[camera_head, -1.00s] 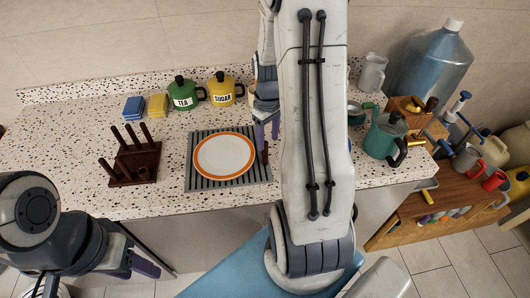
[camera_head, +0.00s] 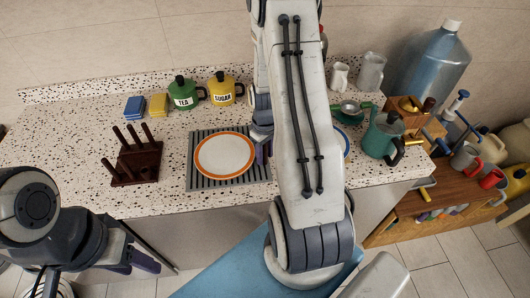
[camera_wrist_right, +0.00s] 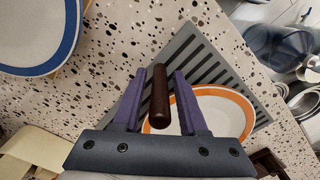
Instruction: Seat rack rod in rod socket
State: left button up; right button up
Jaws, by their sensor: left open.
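The dark wooden rack (camera_head: 152,172) stands on the left of the counter, with several dark rods upright on it. I cannot tell its empty socket from the other parts. A loose dark brown rod (camera_wrist_right: 159,100) is between the purple fingers of my right gripper (camera_wrist_right: 161,72) in the right wrist view. A narrow gap shows on each side of the rod, so the fingers look open around it. In the head view my right gripper (camera_head: 262,152) is at the right edge of the grey ribbed mat. My left gripper (camera_head: 146,264) is open and empty in front of the counter.
An orange-rimmed plate (camera_head: 224,154) lies on the ribbed mat (camera_head: 225,183). Green and yellow canisters and sponges stand behind. A blue-rimmed plate (camera_wrist_right: 40,68), a green teapot (camera_head: 383,137) and jugs are to the right. Counter between the rack and mat is clear.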

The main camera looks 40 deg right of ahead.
grip_shut()
jog(key=shift+r, duration=0.15)
